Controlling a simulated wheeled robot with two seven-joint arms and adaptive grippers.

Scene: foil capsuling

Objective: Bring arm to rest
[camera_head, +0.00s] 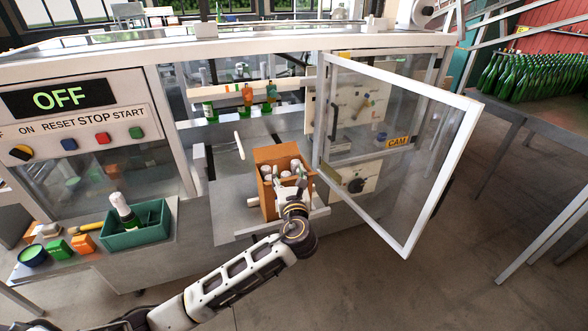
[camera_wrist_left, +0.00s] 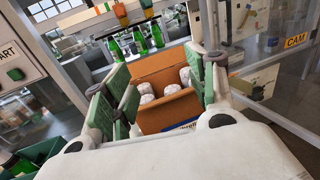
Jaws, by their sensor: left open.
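My left arm reaches in from the bottom left of the head view. Its gripper (camera_head: 289,184) is at the open cardboard box (camera_head: 266,203), over its near right part. In the left wrist view the gripper (camera_wrist_left: 160,105) has its green-padded fingers spread wide apart, with the box (camera_wrist_left: 172,72) showing between and beyond them. Several white rolls or capsule stacks (camera_wrist_left: 146,98) stand inside the box. Nothing shows held between the fingers. Whether the fingers touch the box cannot be told. My right gripper is not in view.
A glazed door (camera_head: 405,251) stands open to the right of the box. The machine's control panel (camera_head: 75,120) reads OFF. A green tray (camera_head: 124,241) with a bottle sits on the left ledge beside small boxes. Green bottles (camera_head: 535,78) crowd a table at the far right.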

